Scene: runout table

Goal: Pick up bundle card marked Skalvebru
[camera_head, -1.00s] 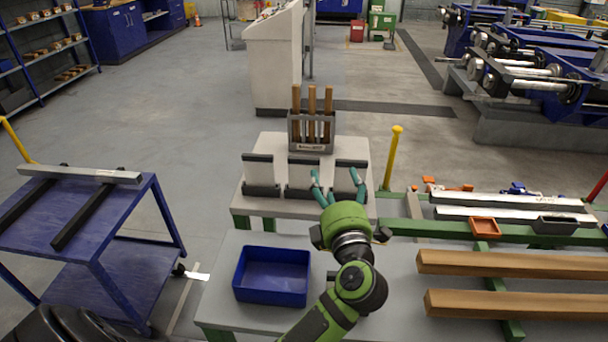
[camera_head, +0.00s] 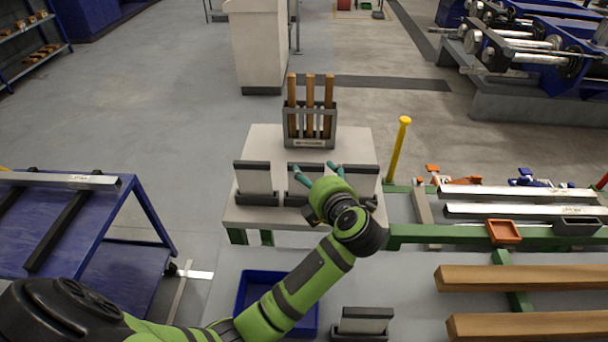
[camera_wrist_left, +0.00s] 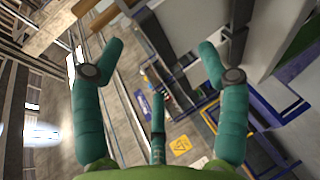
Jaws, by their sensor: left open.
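Three pale cards stand in dark holders in a row on the light table: a left card (camera_head: 254,178), a middle card (camera_head: 307,170) and a right card (camera_head: 362,183). Another pale card (camera_head: 362,323) stands in a holder on the nearer bench. No marking is readable on any card, so I cannot tell which is Skalvebru. My left gripper (camera_head: 315,169) is open at the middle card, its teal fingers spread and partly covering it. In the left wrist view the fingers (camera_wrist_left: 160,60) are apart with nothing clearly between them. My right gripper is not in view.
A grey rack (camera_head: 309,135) with several wooden pieces stands behind the cards. A blue bin (camera_head: 242,292) lies under my left arm. A yellow post (camera_head: 397,150) rises right of the table. Wooden beams (camera_head: 520,280) lie at right, a blue cart (camera_head: 80,230) stands at left.

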